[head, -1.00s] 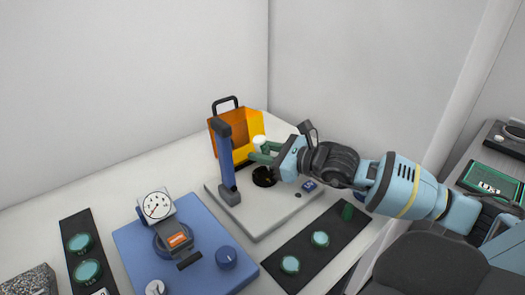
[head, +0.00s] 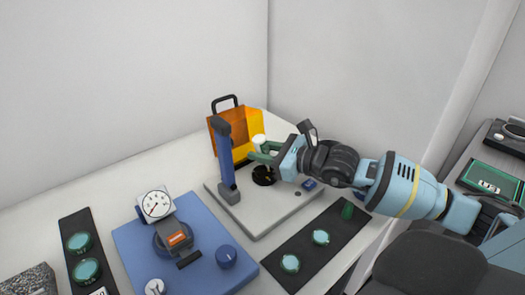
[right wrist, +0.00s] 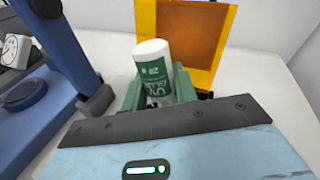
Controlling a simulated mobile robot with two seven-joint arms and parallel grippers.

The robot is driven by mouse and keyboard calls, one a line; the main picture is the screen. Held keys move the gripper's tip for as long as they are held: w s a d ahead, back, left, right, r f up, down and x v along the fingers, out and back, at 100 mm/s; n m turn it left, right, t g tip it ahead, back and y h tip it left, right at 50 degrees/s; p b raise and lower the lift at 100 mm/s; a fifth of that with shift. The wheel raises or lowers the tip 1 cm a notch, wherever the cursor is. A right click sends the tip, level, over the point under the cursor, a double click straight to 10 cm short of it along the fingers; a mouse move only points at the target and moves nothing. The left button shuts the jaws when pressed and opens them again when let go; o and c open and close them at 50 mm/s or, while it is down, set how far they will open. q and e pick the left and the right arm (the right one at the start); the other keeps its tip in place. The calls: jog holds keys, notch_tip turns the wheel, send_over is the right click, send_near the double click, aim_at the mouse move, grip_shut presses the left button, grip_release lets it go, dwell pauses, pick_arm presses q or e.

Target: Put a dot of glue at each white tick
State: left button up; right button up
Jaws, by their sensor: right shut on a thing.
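My right gripper (head: 262,152) is shut on a white and green bottle (right wrist: 153,70) with printed lettering, probably the glue. The bottle's white top (head: 258,139) shows above the green fingers in the head view. It is held over a grey base plate (head: 255,222), close to a dark round part (head: 264,176) on that plate. The bottle's lower end is hidden behind the fingers, so I cannot tell whether it touches anything. I cannot make out any white ticks. My left gripper is not in view.
A blue upright post (head: 227,160) stands on the plate beside my gripper, with an orange case (head: 252,121) behind. A blue base with a dial gauge (head: 156,204) is at left. Dark mats with green discs (head: 320,237) lie in front and left.

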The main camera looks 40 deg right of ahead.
aim_at(263, 136)
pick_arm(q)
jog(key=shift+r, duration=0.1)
pick_arm(e)
jog(key=shift+r, duration=0.1)
